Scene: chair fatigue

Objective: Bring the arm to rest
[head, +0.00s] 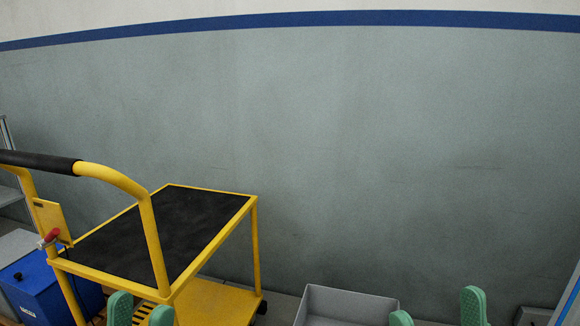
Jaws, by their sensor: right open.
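My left gripper (141,312) shows at the bottom edge, left of the middle. Its two green fingertips are apart, with part of the yellow cart visible between them. My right gripper (437,312) shows at the bottom edge, right of the middle. Its green fingertips are wide apart, with nothing seen between them. Only the tips of both grippers are in view. The rest of both arms is out of the picture.
A yellow cart (252,212) with an empty black top and a black-sleeved handle stands at the left. A blue box (38,288) is at the lower left. An open grey bin (350,300) is at the bottom. A grey wall (400,150) fills the back.

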